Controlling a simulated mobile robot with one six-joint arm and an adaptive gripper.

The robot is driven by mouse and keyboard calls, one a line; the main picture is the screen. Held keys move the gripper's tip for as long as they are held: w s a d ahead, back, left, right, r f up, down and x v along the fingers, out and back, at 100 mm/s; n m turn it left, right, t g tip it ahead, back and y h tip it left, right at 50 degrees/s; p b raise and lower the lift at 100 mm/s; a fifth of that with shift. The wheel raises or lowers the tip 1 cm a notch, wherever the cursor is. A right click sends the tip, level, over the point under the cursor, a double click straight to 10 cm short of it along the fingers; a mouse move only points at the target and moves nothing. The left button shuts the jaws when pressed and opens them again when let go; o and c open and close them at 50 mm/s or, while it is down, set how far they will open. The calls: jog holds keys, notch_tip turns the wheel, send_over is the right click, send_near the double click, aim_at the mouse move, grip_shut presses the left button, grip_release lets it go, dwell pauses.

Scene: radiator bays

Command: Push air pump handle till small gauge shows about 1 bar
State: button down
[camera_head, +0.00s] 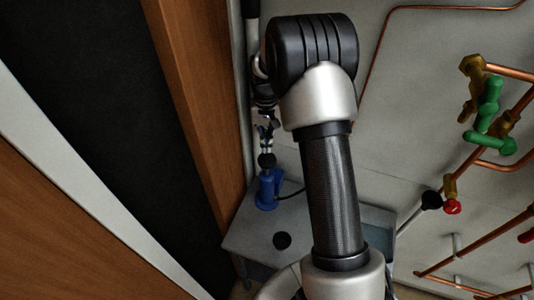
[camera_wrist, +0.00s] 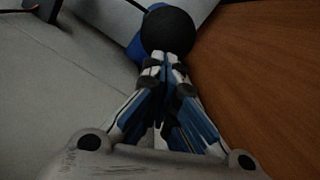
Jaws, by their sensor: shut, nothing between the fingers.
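The air pump (camera_head: 268,192) is a blue body standing on a small grey table, with a black ball-shaped handle knob (camera_head: 266,160) on top. In the wrist view the knob (camera_wrist: 167,28) sits just beyond my fingertips, with part of the blue pump body (camera_wrist: 134,48) behind it. My gripper (camera_head: 266,146) is above the knob, pointing down, its fingers shut with nothing between them. The fingertips (camera_wrist: 164,62) overlap the knob's edge in the wrist view; I cannot tell whether they touch it. No readable gauge face shows.
The grey table (camera_head: 245,240) carries a black round object (camera_head: 282,240), and a dark hose (camera_head: 292,194) runs right from the pump. A wooden panel (camera_head: 190,90) stands close on the left. Copper pipes (camera_head: 450,180) with green valve parts (camera_head: 487,110) line the wall on the right.

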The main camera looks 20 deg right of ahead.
notch_tip(320, 180, up, 9)
jog(key=shift+w+d+r, duration=0.2)
jog(key=shift+w, duration=0.25)
dwell(0.8)
notch_tip(320, 180, up, 4)
jog(key=t+b, duration=0.1)
jog(key=b, duration=0.3)
send_over(262, 159)
jog(key=s+a+r+n+t+b, duration=0.2)
jog(key=s+a+b, duration=0.15)
jog(key=s, duration=0.55)
jog(key=s+a+f+n+t+b, duration=0.1)
jog(key=s+a+f+b, duration=0.1)
jog(key=s, duration=0.6)
jog(key=s+a+f+n+t+b, duration=0.1)
jog(key=s+f+b, duration=0.3)
jog(key=s, duration=0.4)
jog(key=shift+s+a+f+t, duration=0.35)
jog(key=shift+a+f+t, duration=0.05)
jog(key=shift+a+f, duration=0.4)
